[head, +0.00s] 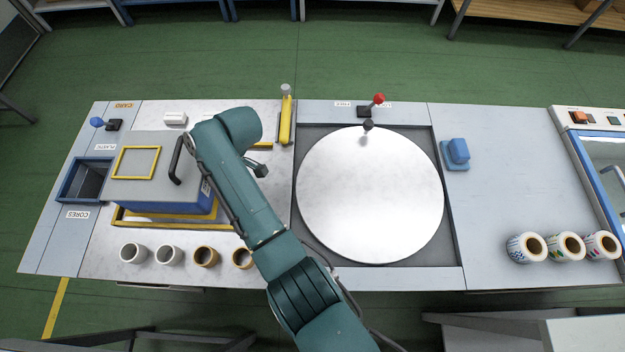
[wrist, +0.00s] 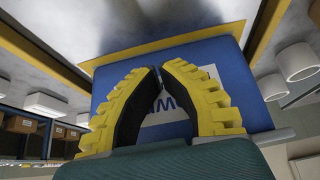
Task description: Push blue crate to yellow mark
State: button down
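The blue crate (head: 165,208) has a grey lid with a yellow square outline and a black handle. It stands on the metal surface at the left in the head view. Yellow lines of the mark (head: 170,226) show along its near side; the crate and my arm hide part of them. In the wrist view the crate's blue side (wrist: 112,83) with a white label is right behind my fingers, and a yellow strip (wrist: 160,43) runs beyond it. My gripper (wrist: 158,69) has its tips nearly together, with nothing held. I cannot tell whether they touch the crate.
A blue-framed bin opening (head: 85,180) lies left of the crate. White and brown cores (head: 168,255) line the near edge.

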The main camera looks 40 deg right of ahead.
jog(key=shift+s+d+r+p, duration=0.2)
jog(key=shift+p, duration=0.15)
jog(key=s+d+p, duration=0.8)
jog(key=shift+s+d, duration=0.15)
jog(key=shift+d, duration=0.25)
jog(key=shift+s+d+f, duration=0.2)
jog(key=shift+s, duration=0.05)
notch_tip(320, 180, up, 15)
jog(key=s+d+p, duration=0.2)
jog(key=p, duration=1.2)
